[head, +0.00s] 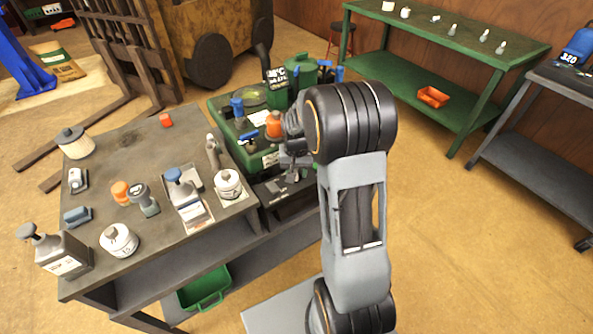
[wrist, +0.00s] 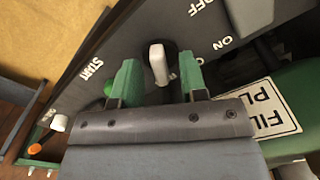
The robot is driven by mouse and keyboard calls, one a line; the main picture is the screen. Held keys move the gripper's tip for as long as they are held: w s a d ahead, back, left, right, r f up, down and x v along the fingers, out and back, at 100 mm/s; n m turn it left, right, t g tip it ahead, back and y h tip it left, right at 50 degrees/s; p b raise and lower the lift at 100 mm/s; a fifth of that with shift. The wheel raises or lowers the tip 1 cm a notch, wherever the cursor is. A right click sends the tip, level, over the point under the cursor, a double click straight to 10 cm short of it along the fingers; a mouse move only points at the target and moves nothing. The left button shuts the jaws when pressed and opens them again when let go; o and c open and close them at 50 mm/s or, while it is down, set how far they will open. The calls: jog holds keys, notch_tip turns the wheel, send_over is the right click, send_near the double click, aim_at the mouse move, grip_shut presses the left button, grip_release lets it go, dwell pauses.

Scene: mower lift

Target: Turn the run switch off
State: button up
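The run switch (wrist: 158,64) is a white lever on a dark panel (wrist: 130,38) in the wrist view. "OFF" is printed above and right of it, "ON" to its right. I cannot tell clearly which mark the lever points at. My gripper (wrist: 160,78) is open, with one green finger on each side of the lever and a visible gap to each. In the head view my gripper (head: 292,162) is low at the green machine (head: 240,150), and my arm hides the switch there.
A green button (wrist: 110,88) and a "START" mark are left of the fingers. A "FILL" label (wrist: 262,108) is on the right. In the head view, a cluttered bench (head: 105,165) stands left of the machine, with an orange knob (head: 273,124) on top. Floor at right (head: 450,220) is clear.

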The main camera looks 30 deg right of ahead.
jog(key=shift+c, duration=0.3)
grip_shut()
jog(key=n+p, duration=0.1)
jog(key=n, duration=0.4)
jog(key=shift+n, duration=0.4)
jog(key=n, duration=0.6)
jog(key=shift+n, duration=0.3)
dwell(0.3)
jog(key=shift+o, duration=0.3)
grip_release()
